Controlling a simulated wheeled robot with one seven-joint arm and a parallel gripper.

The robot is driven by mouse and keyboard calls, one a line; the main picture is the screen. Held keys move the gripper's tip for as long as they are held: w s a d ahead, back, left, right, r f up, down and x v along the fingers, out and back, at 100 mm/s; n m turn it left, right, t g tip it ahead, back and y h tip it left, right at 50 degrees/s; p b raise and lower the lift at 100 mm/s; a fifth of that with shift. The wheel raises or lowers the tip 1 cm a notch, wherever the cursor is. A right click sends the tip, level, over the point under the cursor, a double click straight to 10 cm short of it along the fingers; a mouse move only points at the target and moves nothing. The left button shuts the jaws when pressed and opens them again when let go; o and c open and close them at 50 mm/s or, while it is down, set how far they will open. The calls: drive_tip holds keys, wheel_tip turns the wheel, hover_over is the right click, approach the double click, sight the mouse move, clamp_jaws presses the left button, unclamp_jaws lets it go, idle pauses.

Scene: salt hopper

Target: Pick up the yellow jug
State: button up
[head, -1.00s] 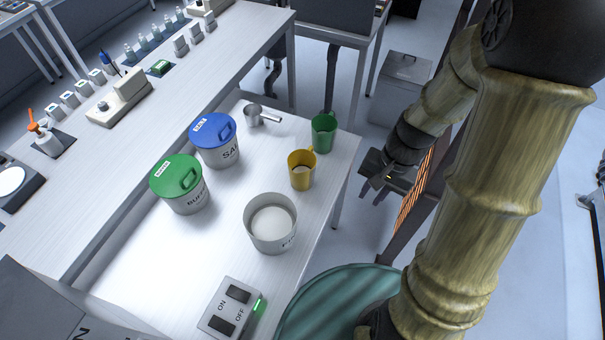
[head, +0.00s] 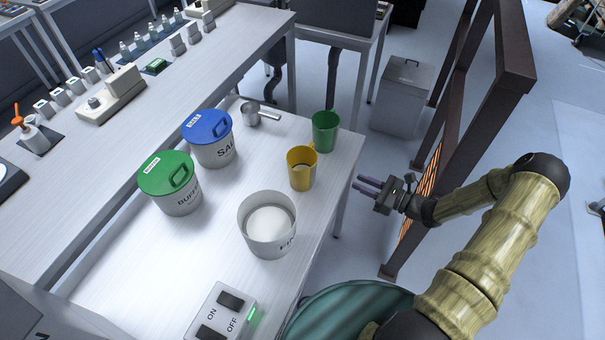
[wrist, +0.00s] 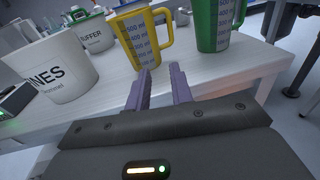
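The yellow jug (head: 301,170) stands upright on the white table near its right edge, between the green jug and the white tub. In the wrist view the yellow jug (wrist: 143,38) shows a measuring scale, and its handle is on the right side. My gripper (head: 364,185) is off the table's right edge, pointing left toward the yellow jug, apart from it. In the wrist view my gripper's two purple fingers (wrist: 160,85) are spread with nothing between them, and the jug is beyond their tips.
The green jug (head: 325,131) stands behind the yellow jug. The white tub (head: 268,240) stands in front. Buckets with blue (head: 207,125) and green (head: 166,173) lids stand to the left, and a metal scoop (head: 262,115) lies behind. A dark frame (head: 467,110) rises near my arm.

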drive_tip(key=shift+w+d+f+m+t, duration=0.45)
drive_tip(key=shift+d+m+t, duration=0.1)
drive_tip(key=shift+m+t, duration=0.2)
drive_tip(key=p+x, duration=0.3)
drive_tip(key=x, duration=0.9)
drive_tip(key=shift+a, duration=0.15)
drive_tip(key=shift+f, duration=0.1)
drive_tip(key=p+x, duration=0.2)
drive_tip(key=x, duration=0.3)
drive_tip(key=shift+w, duration=0.15)
drive_tip(key=shift+a, duration=0.15)
